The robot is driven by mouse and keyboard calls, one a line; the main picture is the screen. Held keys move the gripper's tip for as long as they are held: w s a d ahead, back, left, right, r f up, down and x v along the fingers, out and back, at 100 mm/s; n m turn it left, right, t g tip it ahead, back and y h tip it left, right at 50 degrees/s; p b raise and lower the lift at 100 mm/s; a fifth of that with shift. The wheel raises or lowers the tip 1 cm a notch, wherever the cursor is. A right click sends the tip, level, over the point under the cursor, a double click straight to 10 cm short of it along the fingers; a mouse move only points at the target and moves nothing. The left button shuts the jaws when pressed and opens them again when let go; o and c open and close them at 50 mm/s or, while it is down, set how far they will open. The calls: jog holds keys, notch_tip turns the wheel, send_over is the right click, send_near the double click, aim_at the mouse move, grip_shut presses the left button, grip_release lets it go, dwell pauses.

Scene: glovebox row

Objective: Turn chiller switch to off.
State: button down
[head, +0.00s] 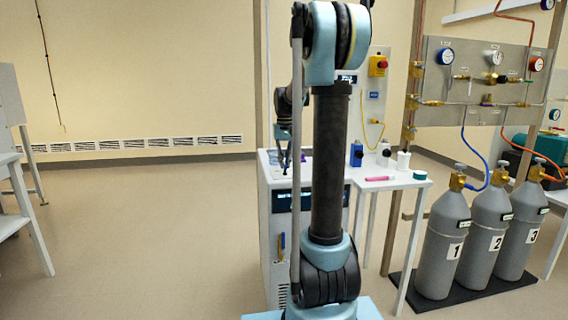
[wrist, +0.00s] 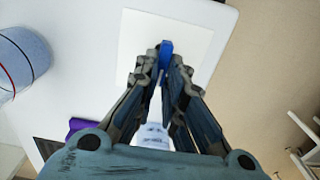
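The chiller appears to be the white cabinet (head: 279,262) behind my arm, with a dark display on its front and a small blue and yellow piece (head: 281,243) lower down. My gripper (head: 285,168) points down over its white top. In the wrist view, my gripper (wrist: 164,66) has its fingers close together with a narrow blue lever-like piece (wrist: 166,50) between the tips. That piece stands over a pale rectangular plate (wrist: 195,35) on a white surface. I cannot confirm that it is the chiller switch. My arm hides part of the cabinet.
A side table (head: 405,182) holds a blue bottle (head: 356,155), a white cup (head: 403,160) and a pink marker (head: 379,178). Several grey cylinders (head: 441,245) stand at the right. In the wrist view, a grey-blue round object (wrist: 25,58) is left.

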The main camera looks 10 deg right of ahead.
aim_at(283, 173)
dwell(0.4)
jog(key=shift+s+a+n, duration=0.1)
jog(key=shift+a+n, duration=0.05)
jog(key=shift+n, duration=1.3)
jog(key=shift+a+n, duration=0.15)
jog(key=shift+n, duration=1.3)
jog(key=c, duration=1.7)
grip_release()
notch_tip(283, 173, up, 12)
jog(key=shift+f, duration=0.1)
